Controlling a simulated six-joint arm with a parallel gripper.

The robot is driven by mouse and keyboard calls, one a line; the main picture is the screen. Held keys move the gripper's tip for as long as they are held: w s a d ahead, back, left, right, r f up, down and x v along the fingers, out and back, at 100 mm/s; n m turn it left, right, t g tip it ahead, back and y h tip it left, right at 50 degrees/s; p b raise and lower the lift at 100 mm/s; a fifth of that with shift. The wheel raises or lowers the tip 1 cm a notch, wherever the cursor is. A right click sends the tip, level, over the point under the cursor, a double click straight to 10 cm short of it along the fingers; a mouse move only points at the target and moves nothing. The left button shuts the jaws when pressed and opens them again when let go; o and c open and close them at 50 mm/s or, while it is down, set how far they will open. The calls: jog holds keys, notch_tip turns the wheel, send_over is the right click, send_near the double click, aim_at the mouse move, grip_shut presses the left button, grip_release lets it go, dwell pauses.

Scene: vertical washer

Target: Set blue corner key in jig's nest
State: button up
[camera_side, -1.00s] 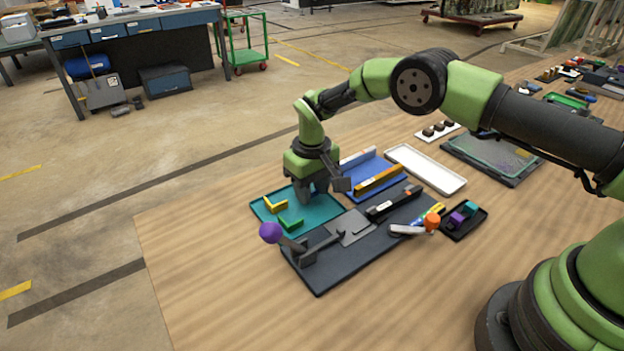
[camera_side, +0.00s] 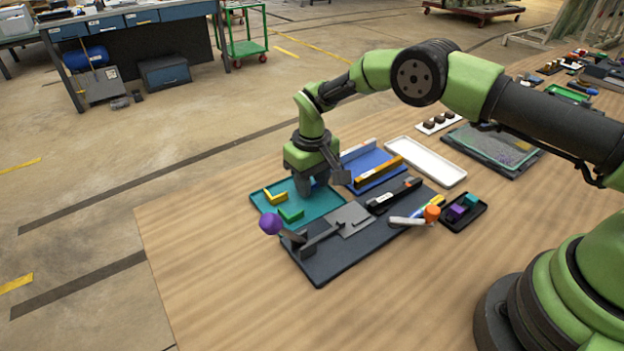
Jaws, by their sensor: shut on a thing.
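My gripper (camera_side: 308,191) points down over the right part of a teal tray (camera_side: 325,210). Its jaws are shut on the blue corner key, which the fingers and the small picture hide now. A yellow corner key (camera_side: 275,197) and a green corner key (camera_side: 291,215) lie in the tray, left of and in front of the gripper. The jig (camera_side: 330,264) is a dark plate in front of the tray. It has a flat grey block (camera_side: 350,220) at its middle, a lever with a purple ball (camera_side: 270,223) and an orange knob (camera_side: 432,213). The nest is too small to make out.
A blue fixture (camera_side: 366,163) with a yellow bar stands behind the jig, close right of my gripper. A white tray (camera_side: 450,177) lies beyond it. A black bin (camera_side: 464,223) with purple and teal pieces sits right of the jig. The front table is clear.

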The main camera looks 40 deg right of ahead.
jog(key=o, duration=1)
jog(key=shift+o, duration=0.2)
jog(key=shift+d, duration=0.1)
jog(key=shift+r, duration=0.15)
jog(key=shift+c, duration=0.6)
jog(key=shift+o, duration=1.4)
jog(key=shift+r, duration=3.4)
